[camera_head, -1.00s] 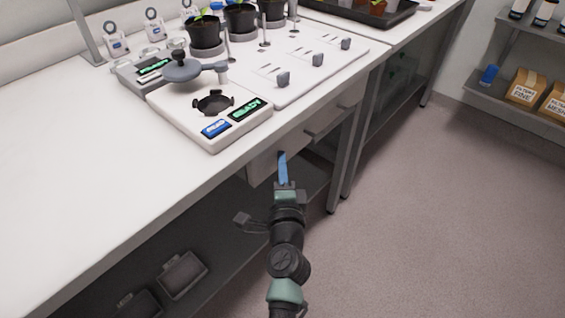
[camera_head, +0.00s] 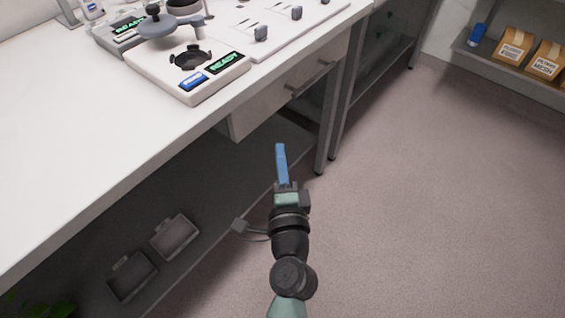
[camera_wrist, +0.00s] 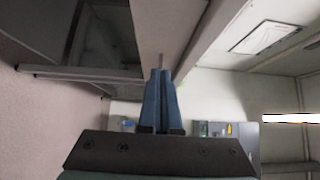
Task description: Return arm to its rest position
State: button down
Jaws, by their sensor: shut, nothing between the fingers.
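My gripper (camera_head: 281,163) is in the middle of the head view, in front of the bench and below the level of its top. Its blue fingers are shut together with nothing between them. The fingers also show in the wrist view (camera_wrist: 160,100), pressed side by side and empty. My arm reaches up from the bottom of the head view. The fingers appear apart from the bench, with the bench drawer (camera_head: 290,90) above and beyond them.
The white bench (camera_head: 75,110) carries a device with a READY display (camera_head: 224,61) and a white board (camera_head: 270,20). Grey trays (camera_head: 174,237) lie on the lower shelf. A shelf with boxes (camera_head: 513,45) stands at the far right. The floor (camera_head: 430,200) on the right is clear.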

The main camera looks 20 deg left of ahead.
jog(key=d+r+n+t, duration=0.2)
jog(key=r+n, duration=0.1)
jog(key=r, duration=0.7)
jog(key=w+d+r+n+t, duration=0.15)
jog(key=r+n, duration=0.25)
jog(key=r, duration=0.6)
jog(key=d+r+n+t, duration=0.2)
jog(key=r+n, duration=0.1)
jog(key=r, duration=0.7)
jog(key=s+d+r+n+t+h, duration=0.1)
jog(key=s+d+r+t+h, duration=0.35)
jog(key=r, duration=0.55)
jog(key=s+d+r+n+t+h, duration=0.1)
jog(key=s+d+r+n+h, duration=0.15)
jog(key=s+d+r, duration=0.55)
jog(key=a+r+h+p, duration=0.1)
jog(key=a+r+p, duration=0.2)
jog(key=r+p, duration=2.4)
notch_tip(320, 180, up, 2)
jog(key=shift+w+a+r+m, duration=0.15)
jog(key=shift+w+m, duration=0.2)
jog(key=shift+w, duration=0.05)
